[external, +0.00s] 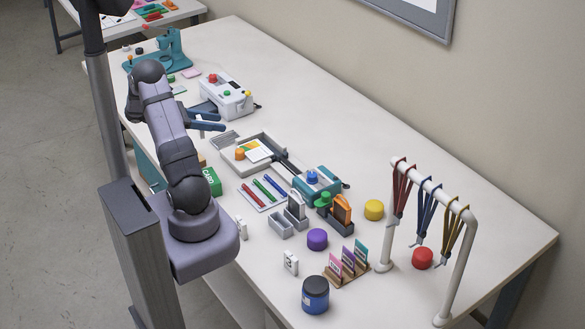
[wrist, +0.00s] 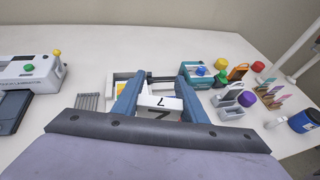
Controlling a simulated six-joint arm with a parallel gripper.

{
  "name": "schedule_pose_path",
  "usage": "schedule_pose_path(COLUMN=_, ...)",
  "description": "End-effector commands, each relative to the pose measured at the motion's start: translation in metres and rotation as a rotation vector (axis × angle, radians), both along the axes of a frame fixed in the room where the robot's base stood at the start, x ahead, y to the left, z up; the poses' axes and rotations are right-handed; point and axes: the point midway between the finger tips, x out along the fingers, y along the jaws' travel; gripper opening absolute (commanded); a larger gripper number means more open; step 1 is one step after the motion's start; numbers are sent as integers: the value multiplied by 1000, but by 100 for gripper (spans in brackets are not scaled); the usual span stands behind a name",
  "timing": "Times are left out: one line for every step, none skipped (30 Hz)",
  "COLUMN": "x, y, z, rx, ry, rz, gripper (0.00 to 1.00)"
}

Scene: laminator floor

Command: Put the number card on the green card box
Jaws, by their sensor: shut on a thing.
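My gripper (external: 212,121) reaches over the table in the external view, its blue fingers above the surface near the white machine. In the wrist view my gripper (wrist: 160,108) is shut on a white number card (wrist: 159,102), with dark marks on two of its faces. The held card cannot be made out in the external view. The green card box (external: 211,181), with white lettering, stands by the table's near edge beside my arm, which partly hides it. It is nearer the arm's base than my gripper is. I cannot see the box in the wrist view.
Two other white cards, one numbered (external: 291,262) and one near the base (external: 241,228), stand on the table. A laminator (external: 228,96), a grey tray (external: 231,158), pens, a purple lid (external: 317,239) and a lanyard rack (external: 435,190) surround them. The table's far side is clear.

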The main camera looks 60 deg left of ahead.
Motion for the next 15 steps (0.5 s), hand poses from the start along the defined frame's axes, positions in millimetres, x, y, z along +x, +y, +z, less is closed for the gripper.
schedule_pose_path(x=-1, y=-12, z=-10, rx=-6, ry=0, rz=-9, gripper=17)
schedule_pose_path(x=-2, y=-18, z=-15, rx=-6, ry=-1, rz=-16, gripper=17)
schedule_pose_path(x=-3, y=-25, z=-21, rx=-6, ry=0, rz=-25, gripper=17)
schedule_pose_path(x=-4, y=-30, z=-25, rx=-5, ry=0, rz=-32, gripper=17)
schedule_pose_path(x=-5, y=-34, z=-29, rx=-4, ry=0, rz=-41, gripper=17)
schedule_pose_path(x=-5, y=-39, z=-34, rx=-4, ry=0, rz=-54, gripper=17)
schedule_pose_path(x=-6, y=-40, z=-38, rx=-2, ry=-1, rz=-66, gripper=17)
schedule_pose_path(x=-6, y=-38, z=-39, rx=1, ry=-1, rz=-75, gripper=17)
schedule_pose_path(x=-6, y=-36, z=-40, rx=1, ry=-1, rz=-87, gripper=17)
schedule_pose_path(x=-7, y=-35, z=-41, rx=1, ry=-1, rz=-95, gripper=17)
schedule_pose_path(x=-7, y=-35, z=-42, rx=1, ry=-1, rz=-101, gripper=17)
schedule_pose_path(x=-7, y=-34, z=-43, rx=2, ry=-1, rz=-110, gripper=17)
schedule_pose_path(x=-7, y=-33, z=-43, rx=0, ry=-1, rz=-116, gripper=17)
schedule_pose_path(x=-7, y=-33, z=-44, rx=0, ry=-1, rz=-122, gripper=17)
schedule_pose_path(x=-7, y=-33, z=-44, rx=0, ry=-1, rz=-130, gripper=17)
